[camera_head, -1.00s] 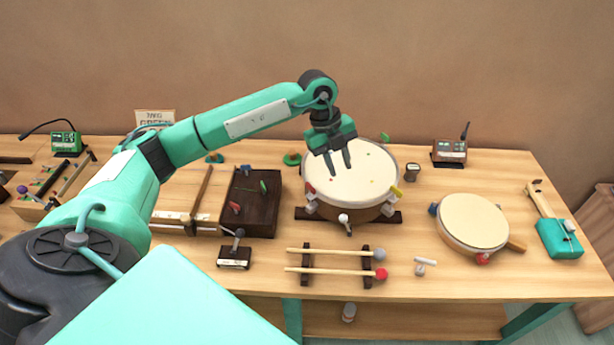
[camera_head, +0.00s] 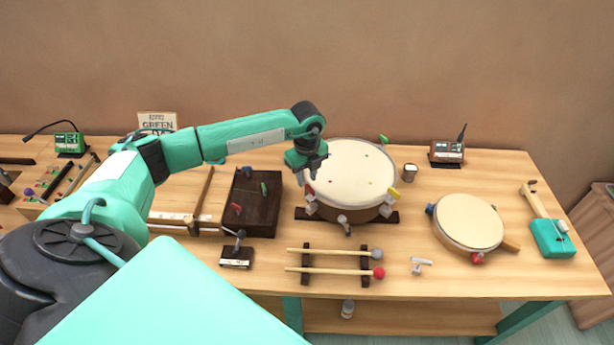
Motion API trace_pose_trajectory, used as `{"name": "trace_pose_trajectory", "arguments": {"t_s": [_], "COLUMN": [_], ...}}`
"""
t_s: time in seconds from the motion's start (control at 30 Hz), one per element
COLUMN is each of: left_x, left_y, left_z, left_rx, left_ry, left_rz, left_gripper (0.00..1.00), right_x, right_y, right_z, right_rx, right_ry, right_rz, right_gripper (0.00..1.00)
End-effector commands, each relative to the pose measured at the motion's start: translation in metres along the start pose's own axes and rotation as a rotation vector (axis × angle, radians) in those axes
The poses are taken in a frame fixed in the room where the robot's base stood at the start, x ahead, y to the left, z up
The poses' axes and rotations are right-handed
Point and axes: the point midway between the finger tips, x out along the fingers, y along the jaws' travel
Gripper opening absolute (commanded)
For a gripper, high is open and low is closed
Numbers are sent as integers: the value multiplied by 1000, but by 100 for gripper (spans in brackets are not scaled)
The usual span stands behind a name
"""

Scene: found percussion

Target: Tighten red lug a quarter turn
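The large drum (camera_head: 352,172) with a cream head stands on a dark stand at the middle of the table. A small red lug (camera_head: 309,189) shows at its left rim, above a pale metal bracket. My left gripper (camera_head: 306,176) is right above the red lug at the drum's left edge, pointing down. Its two fingers look apart with nothing seen between them; whether they touch the lug I cannot tell. A yellow lug (camera_head: 393,191) is at the drum's right front and a green one (camera_head: 384,139) at the back right. My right gripper is not in view.
A dark tray (camera_head: 262,216) with small coloured pieces lies left of the drum. Two mallets (camera_head: 325,270) rest on a rack in front. A white T-shaped piece (camera_head: 421,265) lies right of them. A smaller drum (camera_head: 468,221) is at right.

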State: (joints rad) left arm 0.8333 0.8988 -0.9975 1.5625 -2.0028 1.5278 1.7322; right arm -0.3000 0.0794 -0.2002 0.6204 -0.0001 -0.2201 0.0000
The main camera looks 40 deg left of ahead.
Motion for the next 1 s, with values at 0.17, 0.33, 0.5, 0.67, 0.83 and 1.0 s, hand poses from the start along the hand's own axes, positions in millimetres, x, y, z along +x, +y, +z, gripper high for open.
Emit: {"name": "trace_pose_trajectory", "arguments": {"t_s": [0.17, 0.33, 0.5, 0.67, 0.83, 1.0], "left_x": [16, 20, 20, 20, 20, 20], "left_y": [0, 0, 0, 0, 0, -1], "left_z": [0, 0, 0, 0, 0, 0], "left_rx": [0, 1, 1, 1, 1, 21], "left_ry": [1, 0, 0, 0, 0, 0], "left_rz": [0, -1, -1, -1, -1, -1], "left_gripper": [28, 28, 28, 0, 0, 0], "right_x": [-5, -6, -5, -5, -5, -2], "right_y": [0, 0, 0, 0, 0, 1], "right_z": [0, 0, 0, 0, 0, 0], "right_rx": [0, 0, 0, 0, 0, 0], "right_ry": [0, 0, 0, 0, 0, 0], "right_rz": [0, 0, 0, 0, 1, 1], "right_gripper": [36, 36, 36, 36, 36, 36]}}
